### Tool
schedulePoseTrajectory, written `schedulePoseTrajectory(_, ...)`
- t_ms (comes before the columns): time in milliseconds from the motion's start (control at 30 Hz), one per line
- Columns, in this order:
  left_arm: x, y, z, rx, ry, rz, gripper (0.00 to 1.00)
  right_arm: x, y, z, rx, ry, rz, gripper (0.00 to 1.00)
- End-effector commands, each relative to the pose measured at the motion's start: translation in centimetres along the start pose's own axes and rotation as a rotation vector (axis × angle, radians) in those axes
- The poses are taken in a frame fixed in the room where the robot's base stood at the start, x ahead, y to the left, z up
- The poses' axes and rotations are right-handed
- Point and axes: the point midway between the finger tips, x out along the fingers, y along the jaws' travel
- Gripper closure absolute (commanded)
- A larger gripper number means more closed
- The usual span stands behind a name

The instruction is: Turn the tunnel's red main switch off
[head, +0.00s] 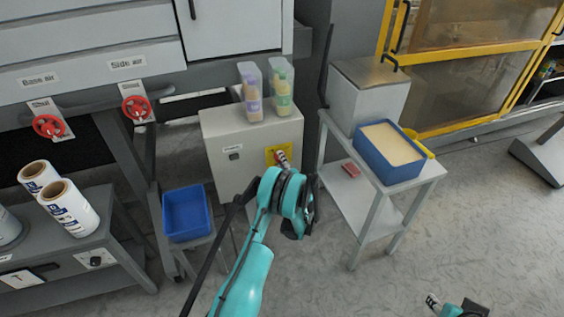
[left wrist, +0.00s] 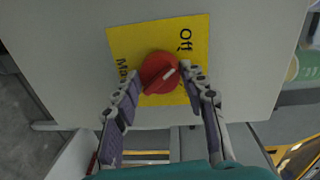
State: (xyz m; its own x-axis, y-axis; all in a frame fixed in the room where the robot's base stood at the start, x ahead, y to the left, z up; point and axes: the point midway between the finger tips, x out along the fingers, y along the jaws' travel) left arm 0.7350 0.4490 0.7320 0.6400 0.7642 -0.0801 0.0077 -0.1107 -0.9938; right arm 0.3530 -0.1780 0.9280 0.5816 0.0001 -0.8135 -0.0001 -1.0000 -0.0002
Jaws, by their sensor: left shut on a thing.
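The red main switch (left wrist: 159,72) is a round knob on a yellow plate (left wrist: 122,42) marked "Off" and, partly hidden, "Ma…". A white mark on the knob slants up to the right, short of the "Off" word. My left gripper (left wrist: 158,82) has its fingers on both sides of the knob, shut on it. In the head view, my left gripper (head: 282,158) reaches the yellow plate (head: 271,156) on the front of a grey box (head: 228,172), and it mostly hides the knob. My right gripper (head: 432,301) shows at the bottom edge, away from everything.
Clear containers (head: 281,88) stand on the grey box. A blue bin (head: 186,213) is at its lower left. A metal cart (head: 398,188) with a blue tray (head: 378,165) stands close on the right. Red valve handwheels (head: 48,126) are at left. Floor at lower right is free.

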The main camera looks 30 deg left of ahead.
Motion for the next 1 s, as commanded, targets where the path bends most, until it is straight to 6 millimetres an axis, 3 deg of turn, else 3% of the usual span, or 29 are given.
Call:
schedulePoseTrajectory(300,0.06,-0.04,0.06,-0.112,0.009,0.001,0.87,-0.01,0.00,-0.01,0.000,0.000,0.000,0.60)
schedulePoseTrajectory(833,0.06,-0.03,0.08,-0.135,0.010,0.002,0.87,-0.01,0.00,-0.01,0.000,0.000,0.000,0.60)
schedulePoseTrajectory(867,0.06,-0.02,0.08,-0.135,0.010,0.002,0.53,-0.01,0.00,0.00,0.000,0.000,0.000,0.60)
schedulePoseTrajectory(900,0.06,-0.02,0.08,-0.134,0.010,0.002,0.42,-0.01,0.00,0.00,0.000,0.000,0.000,0.60)
schedulePoseTrajectory(933,0.06,-0.02,0.08,-0.134,0.010,0.002,0.37,-0.01,0.00,0.00,0.000,0.000,0.000,0.60)
schedulePoseTrajectory(1000,0.05,-0.02,0.07,-0.134,0.010,0.002,0.37,-0.01,0.00,0.00,0.000,0.000,0.000,0.60)
